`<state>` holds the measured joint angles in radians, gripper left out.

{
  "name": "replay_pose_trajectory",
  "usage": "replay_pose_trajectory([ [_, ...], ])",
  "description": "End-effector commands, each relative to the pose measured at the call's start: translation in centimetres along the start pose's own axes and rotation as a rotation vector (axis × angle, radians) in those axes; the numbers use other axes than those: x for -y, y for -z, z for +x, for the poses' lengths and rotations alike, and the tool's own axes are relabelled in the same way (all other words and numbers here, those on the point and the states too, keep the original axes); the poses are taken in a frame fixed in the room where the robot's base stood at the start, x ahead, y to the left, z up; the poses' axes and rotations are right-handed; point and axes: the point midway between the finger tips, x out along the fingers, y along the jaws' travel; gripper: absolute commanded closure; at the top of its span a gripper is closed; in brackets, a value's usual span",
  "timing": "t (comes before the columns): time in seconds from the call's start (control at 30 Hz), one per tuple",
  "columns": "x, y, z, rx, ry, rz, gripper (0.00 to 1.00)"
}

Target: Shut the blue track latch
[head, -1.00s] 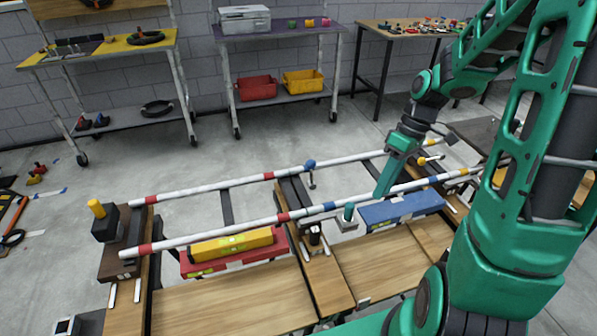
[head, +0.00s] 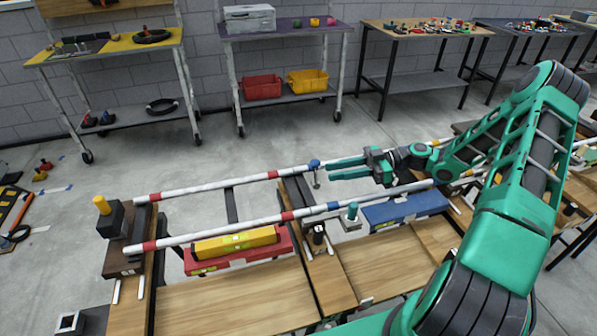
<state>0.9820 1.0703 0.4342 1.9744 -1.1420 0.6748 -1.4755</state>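The track has two white rails with red and blue bands, a far rail (head: 205,187) and a near rail (head: 220,228). What looks like the blue track latch (head: 314,164) is a blue knob on a thin stem at the far rail, above the middle crosspiece. My gripper (head: 331,169) is just right of the knob, with its two green fingers pointing left and a gap between them. It is open and appears empty. I cannot tell whether the fingertips touch the knob. A teal knob (head: 352,211) stands on a small plate by the near rail.
A yellow level (head: 235,243) lies with a red case (head: 205,266) beside the near rail. A blue case (head: 405,208) lies at right. A yellow knob (head: 102,204) tops a black block at the left end. Open floor lies behind the track.

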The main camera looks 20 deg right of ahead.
Motion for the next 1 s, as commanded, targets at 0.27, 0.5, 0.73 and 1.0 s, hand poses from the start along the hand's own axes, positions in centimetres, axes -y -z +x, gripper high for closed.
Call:
replay_pose_trajectory([
  [0.27,-0.6,0.5,-0.8,-0.121,-0.047,-0.051,0.72],
  [0.5,-0.7,0.8,2.0,-0.122,-0.046,-0.051,0.72],
  [0.73,-0.9,1.3,6.0,-0.121,-0.048,-0.05,0.72],
  [1.0,-1.1,1.6,8.9,-0.12,-0.051,-0.05,0.72],
])
